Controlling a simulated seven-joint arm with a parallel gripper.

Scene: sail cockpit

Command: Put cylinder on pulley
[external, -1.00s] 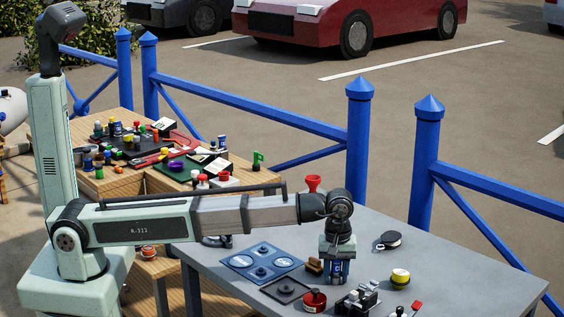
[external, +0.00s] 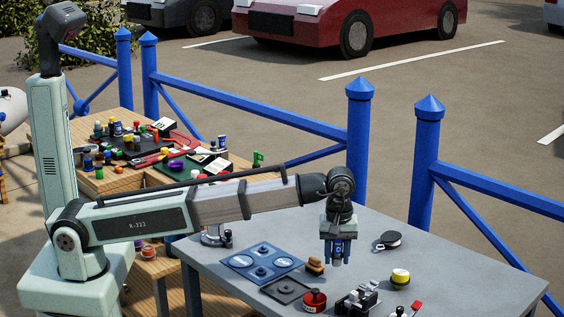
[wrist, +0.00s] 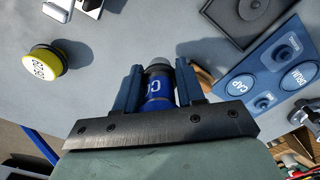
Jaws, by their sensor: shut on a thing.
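My gripper (external: 336,262) is above the grey table, fingers pointing down. It is shut on a blue cylinder with a grey rounded top and a pale letter on its side (wrist: 158,90); the cylinder stands between the two fingers in the wrist view (wrist: 157,85). Its lower part is hidden by the gripper. A black, pale-topped disc (external: 388,240) lies on the table to the right of my gripper, apart from it. I cannot tell whether this is the pulley.
A blue panel (external: 240,261) with round labelled spots and a dark square plate (external: 287,290) lie left of my gripper. A tan block (external: 315,266), red pot (external: 314,301), metal fixture (external: 358,301) and yellow-topped puck (external: 400,278) are near. The table's right side is mostly clear.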

